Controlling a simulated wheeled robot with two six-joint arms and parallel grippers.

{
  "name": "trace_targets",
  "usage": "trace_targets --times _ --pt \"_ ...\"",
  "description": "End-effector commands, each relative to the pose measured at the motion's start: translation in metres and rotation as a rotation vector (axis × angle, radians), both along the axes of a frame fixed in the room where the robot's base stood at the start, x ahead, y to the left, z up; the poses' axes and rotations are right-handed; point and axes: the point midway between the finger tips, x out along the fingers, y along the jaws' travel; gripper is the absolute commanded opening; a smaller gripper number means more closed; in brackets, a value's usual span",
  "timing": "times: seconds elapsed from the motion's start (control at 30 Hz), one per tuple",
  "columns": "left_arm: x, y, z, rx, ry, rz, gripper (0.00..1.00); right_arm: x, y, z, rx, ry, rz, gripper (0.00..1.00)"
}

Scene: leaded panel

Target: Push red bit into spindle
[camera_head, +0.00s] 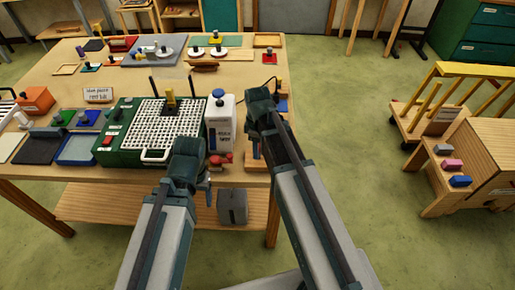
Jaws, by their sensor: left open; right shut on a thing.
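The green grinder (119,129) stands on the bench with a white grid top (185,118). A black and yellow upright part (170,99) rises at the back of the grid, and it looks like the spindle. My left gripper (187,153) is open in front of the grinder's near right corner; its fingertips are hard to make out. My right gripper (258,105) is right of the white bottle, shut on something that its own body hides. I cannot pick out the red bit with certainty. Small red pieces (221,159) lie below the bottle.
A white bottle with a blue cap (219,121) stands between my grippers. Blue and dark trays (77,149) and an orange block (36,99) lie at the left. A grey box (232,207) sits on the lower shelf. A wooden cart (440,112) stands at the right on open floor.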

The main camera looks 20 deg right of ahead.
Motion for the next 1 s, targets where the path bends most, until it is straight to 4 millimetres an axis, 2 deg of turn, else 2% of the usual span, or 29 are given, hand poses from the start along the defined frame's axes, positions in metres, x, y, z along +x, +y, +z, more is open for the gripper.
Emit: trace_targets --times 0.63,0.9,0.93,1.0 --pt "0.0 0.0 0.017 0.0 0.0 0.0 0.73 0.0 0.0 0.017 0.0 0.0 0.0 0.0" --pt "0.0 0.0 0.017 0.0 0.0 0.0 0.73 0.0 0.0 0.017 0.0 0.0 0.0 0.0" --pt "0.0 0.0 0.017 0.0 0.0 0.0 0.73 0.0 0.0 0.017 0.0 0.0 0.0 0.34" --pt "0.0 0.0 0.017 0.0 0.0 0.0 0.73 0.0 0.0 0.017 0.0 0.0 0.0 0.22"
